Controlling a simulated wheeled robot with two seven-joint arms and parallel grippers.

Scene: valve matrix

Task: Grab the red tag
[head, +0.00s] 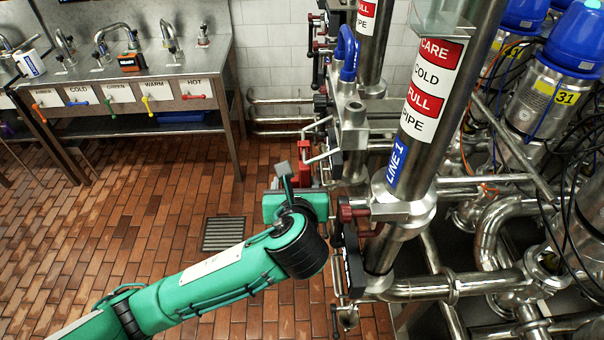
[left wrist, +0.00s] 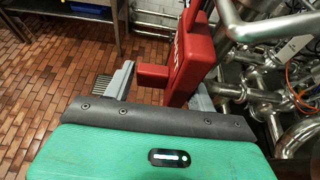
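A red tag (left wrist: 188,50) with pale lettering stands upright in the left wrist view, with a small red block (left wrist: 152,75) jutting from its left side. In the head view the red tag (head: 304,172) is small and partly hidden beside the valve pipework. My left gripper (head: 291,178) is at the tag. In the left wrist view its grey fingers (left wrist: 163,88) stand wide apart, with the tag between them. The right finger is close beside the tag; floor shows between the left finger and the tag plate. Whether a finger touches it is unclear. My right gripper is not in view.
A large steel pipe labelled LINE 1 (head: 396,160) stands just right of my left gripper, with valves and more pipes behind it. A steel sink bench (head: 150,70) is at the back left. The tiled floor (head: 110,200) with a drain grate (head: 223,234) is clear.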

